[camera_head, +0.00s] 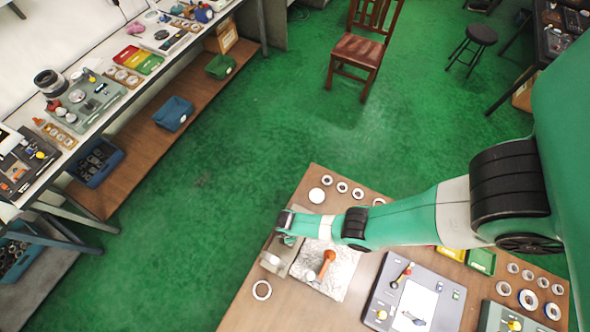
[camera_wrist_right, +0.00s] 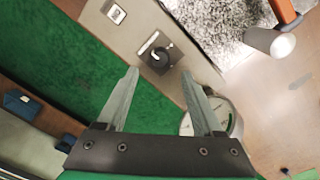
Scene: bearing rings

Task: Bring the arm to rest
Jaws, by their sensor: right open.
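My right arm (camera_head: 400,222) comes in from the right in the head view and reaches across the wooden table to its left part. My right gripper (camera_wrist_right: 165,85) is open, with its two grey fingers apart and nothing between them. My left gripper is not in view.
An orange-handled tool (camera_head: 327,262) lies on a crinkled grey mat (camera_head: 343,258) near the gripper. A loose ring (camera_head: 262,290) lies near the table's left edge. Several rings lie along the back edge and right side.

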